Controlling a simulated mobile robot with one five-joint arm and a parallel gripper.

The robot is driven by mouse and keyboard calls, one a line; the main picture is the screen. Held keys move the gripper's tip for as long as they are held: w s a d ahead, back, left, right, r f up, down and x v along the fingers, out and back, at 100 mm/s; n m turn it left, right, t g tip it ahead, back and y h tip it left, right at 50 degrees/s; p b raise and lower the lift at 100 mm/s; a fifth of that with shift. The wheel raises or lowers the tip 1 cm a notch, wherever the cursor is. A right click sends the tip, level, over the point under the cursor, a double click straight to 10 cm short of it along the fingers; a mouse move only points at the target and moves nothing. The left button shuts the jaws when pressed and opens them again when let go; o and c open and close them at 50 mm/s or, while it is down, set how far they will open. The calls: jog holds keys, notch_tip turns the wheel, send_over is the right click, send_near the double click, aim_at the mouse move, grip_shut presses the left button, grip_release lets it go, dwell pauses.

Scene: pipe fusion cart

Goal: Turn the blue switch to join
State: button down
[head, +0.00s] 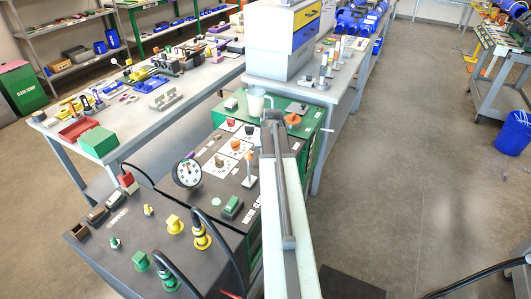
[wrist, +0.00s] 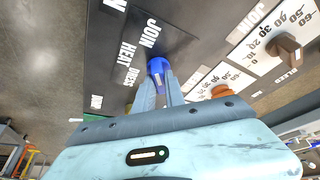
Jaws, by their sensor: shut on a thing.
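The blue switch (wrist: 157,67) sits on the dark panel (wrist: 110,30) in the wrist view. My gripper (wrist: 160,84) is shut on the switch, with one finger on each side. White labels JOIN, HEAT and DRESS stand on the panel beside the switch, with JOIN farthest up. I cannot tell which label the switch points to, as the fingers cover part of it. In the head view my arm stretches over the cart's panel and hides the switch and my fingertips.
An orange knob (wrist: 219,91) and a brown knob (wrist: 284,47) on white scales are near my gripper. On the cart are a round gauge (head: 187,173), a clear jug (head: 256,101) and yellow fittings (head: 174,224). Open floor lies to the right.

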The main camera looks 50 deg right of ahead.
jog(key=c, duration=1.4)
grip_release()
jog(key=shift+s, duration=0.1)
jog(key=p+v, duration=0.7)
jog(key=shift+r, duration=0.4)
jog(key=shift+a, duration=0.15)
jog(key=w+a+f+n+g+y, duration=0.1)
jog(key=w+a+n, duration=0.15)
jog(key=a, duration=1.05)
jog(key=w+a+n+g+y, duration=0.1)
jog(key=w+a, duration=0.3)
jog(key=a, duration=0.9)
jog(key=s+a+n+g, duration=0.1)
jog(key=s+a, duration=0.1)
jog(key=a, duration=0.8)
jog(key=s+a+n, duration=0.2)
jog(key=a, duration=0.9)
jog(key=shift+s+f+g+y, duration=0.2)
jog(key=shift+f+g+y, duration=0.1)
jog(key=shift+f+g, duration=0.1)
